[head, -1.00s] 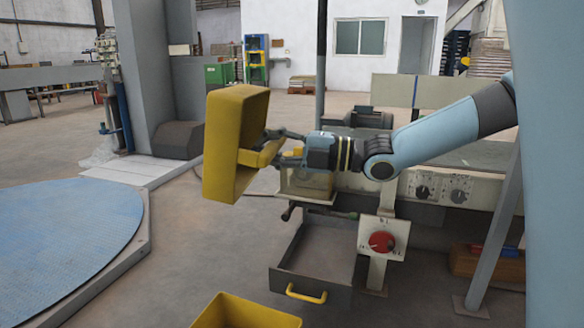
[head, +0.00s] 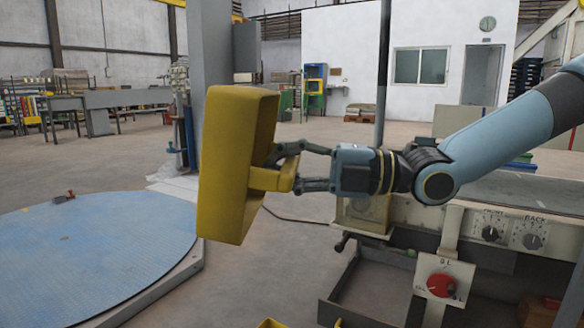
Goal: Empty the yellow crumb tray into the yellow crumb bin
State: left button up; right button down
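The yellow crumb tray (head: 227,160) is up in the air left of centre, turned on its side with its long dimension near upright. My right gripper (head: 288,168) reaches in from the right and is shut on the tray's yellow handle. I cannot see whether crumbs are inside. Only a small yellow corner of the yellow crumb bin (head: 270,323) shows at the bottom edge, below and slightly right of the tray; the rest is cut off. My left gripper is not in view.
A round blue platform (head: 100,255) lies at left. An open grey drawer or frame (head: 355,308) sits low in the middle, beside a panel with a red knob (head: 441,285). A machine with dials (head: 510,235) stands at right. Grey floor is clear between.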

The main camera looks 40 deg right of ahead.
aim_at(247, 157)
jog(key=shift+n+g+y, duration=0.7)
jog(key=shift+g, duration=0.1)
jog(key=shift+s+a+r, duration=0.45)
jog(key=shift+s+a, duration=0.2)
jog(key=shift+a, duration=0.45)
jog(key=shift+s+a+r, duration=0.45)
jog(key=shift+s+a, duration=0.2)
jog(key=shift+a, duration=0.4)
jog(key=shift+s+a+r, duration=0.45)
jog(key=shift+s+a, duration=0.2)
jog(key=shift+a, duration=0.45)
jog(key=shift+s+a+r, duration=0.2)
jog(key=shift+s+a, duration=0.1)
jog(key=shift+w+f, duration=0.1)
jog(key=shift+f, duration=0.1)
